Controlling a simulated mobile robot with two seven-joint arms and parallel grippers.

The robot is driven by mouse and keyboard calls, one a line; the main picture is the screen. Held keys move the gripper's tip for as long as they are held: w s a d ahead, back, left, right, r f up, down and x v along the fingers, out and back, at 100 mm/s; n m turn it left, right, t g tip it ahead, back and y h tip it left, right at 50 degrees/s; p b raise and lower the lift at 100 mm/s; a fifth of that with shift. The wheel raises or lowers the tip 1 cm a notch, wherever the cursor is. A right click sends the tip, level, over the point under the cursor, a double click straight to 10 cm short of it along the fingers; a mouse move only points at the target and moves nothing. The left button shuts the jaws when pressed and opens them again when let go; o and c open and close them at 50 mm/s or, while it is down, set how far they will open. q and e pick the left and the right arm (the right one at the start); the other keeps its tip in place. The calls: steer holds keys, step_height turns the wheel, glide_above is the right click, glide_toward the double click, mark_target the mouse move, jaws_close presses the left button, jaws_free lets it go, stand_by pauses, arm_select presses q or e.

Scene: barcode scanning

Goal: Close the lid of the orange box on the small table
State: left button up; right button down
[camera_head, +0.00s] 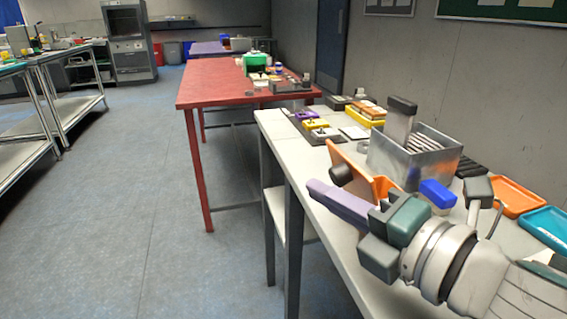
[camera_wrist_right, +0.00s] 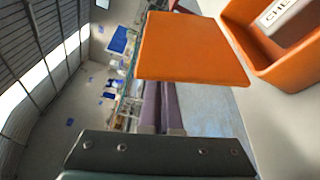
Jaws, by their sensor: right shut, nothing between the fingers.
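The orange box (camera_wrist_right: 256,50) stands on the small table (camera_head: 283,133) with its lid open. In the wrist view a white label with "CHE" shows inside it. Its flat orange lid (camera_wrist_right: 190,48) extends out from one side of the box; in the head view the lid (camera_head: 345,158) stands tilted at the table's left edge. My right gripper (camera_head: 317,189) has its purple fingers together with nothing between them. Its fingertips (camera_wrist_right: 158,88) are on the outer side of the lid, partly hidden behind it in the wrist view; contact cannot be told. My left gripper is out of view.
A metal bin (camera_head: 388,163) stands right behind the orange box. A blue block (camera_head: 437,193), an orange tray (camera_head: 518,197) and a teal tray (camera_head: 548,228) lie to the right. A red table (camera_head: 215,85) stands beyond. The floor left of the table is clear.

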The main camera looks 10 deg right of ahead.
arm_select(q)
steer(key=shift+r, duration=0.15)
arm_select(e)
steer(key=shift+d+r, duration=0.2)
steer(key=shift+d, duration=0.4)
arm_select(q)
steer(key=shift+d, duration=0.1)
